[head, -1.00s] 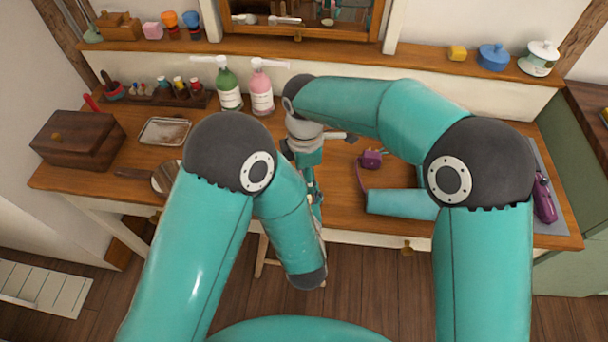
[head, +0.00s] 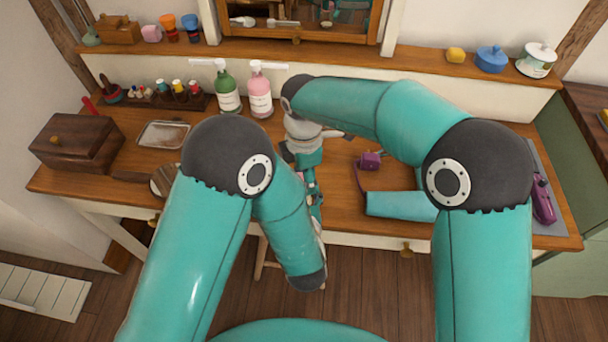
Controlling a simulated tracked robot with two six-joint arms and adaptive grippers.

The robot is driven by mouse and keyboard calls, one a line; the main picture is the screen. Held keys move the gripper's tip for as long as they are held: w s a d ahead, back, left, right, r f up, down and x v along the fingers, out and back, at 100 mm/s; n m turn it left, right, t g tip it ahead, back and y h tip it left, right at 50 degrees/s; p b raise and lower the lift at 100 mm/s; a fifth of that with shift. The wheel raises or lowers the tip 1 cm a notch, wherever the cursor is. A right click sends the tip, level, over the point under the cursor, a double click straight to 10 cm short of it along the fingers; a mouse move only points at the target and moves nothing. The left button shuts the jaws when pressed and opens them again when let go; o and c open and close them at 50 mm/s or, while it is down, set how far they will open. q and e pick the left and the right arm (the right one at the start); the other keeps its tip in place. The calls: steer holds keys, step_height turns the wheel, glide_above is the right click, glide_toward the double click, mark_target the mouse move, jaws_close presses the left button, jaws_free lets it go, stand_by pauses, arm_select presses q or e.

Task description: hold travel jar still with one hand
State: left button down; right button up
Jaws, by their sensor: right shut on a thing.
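My right gripper (head: 313,190) points down near the front edge of the wooden dressing table (head: 345,205), just right of my left forearm. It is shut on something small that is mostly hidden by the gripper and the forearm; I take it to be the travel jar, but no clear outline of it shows. My left arm comes in from the left, bends at its dark elbow and slopes down toward the table's front edge. The left gripper is behind that forearm, and I cannot make out its fingers.
Green (head: 227,92) and pink (head: 260,95) pump bottles stand behind the right wrist. A wooden box (head: 77,145) and a metal tray (head: 163,134) are at left. A small purple object (head: 370,161) and a purple item on a grey mat (head: 543,200) lie at right.

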steer(key=shift+a+r, duration=0.1)
steer(key=shift+r, duration=0.8)
steer(key=shift+r, duration=0.1)
